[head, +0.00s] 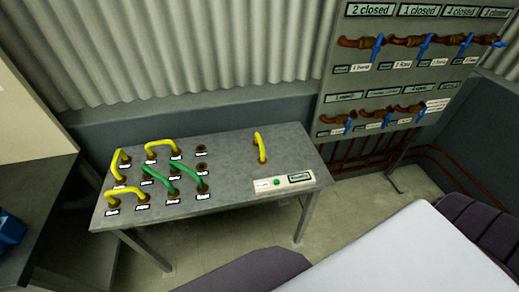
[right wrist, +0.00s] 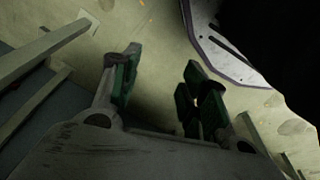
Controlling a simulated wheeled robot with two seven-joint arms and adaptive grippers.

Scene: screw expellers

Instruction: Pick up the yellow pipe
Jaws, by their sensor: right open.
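Several yellow pipes show in the head view on a grey metal table. One yellow pipe (head: 261,147) stands alone on the right part of the table, curving up from a fitting. Three others are at the left: one at the back (head: 164,143), one at the left edge (head: 115,164) and one at the front left (head: 124,193). My right gripper (right wrist: 160,80) shows only in the right wrist view, with its green-padded fingers spread apart and nothing between them. No pipe shows in that view. My left gripper is in neither view.
The table (head: 225,180) also holds two green pipes (head: 185,170), empty sockets and a white panel with a green button (head: 277,182). A valve board (head: 390,70) with blue handles stands at the back right. A dark bench (head: 40,205) is at the left.

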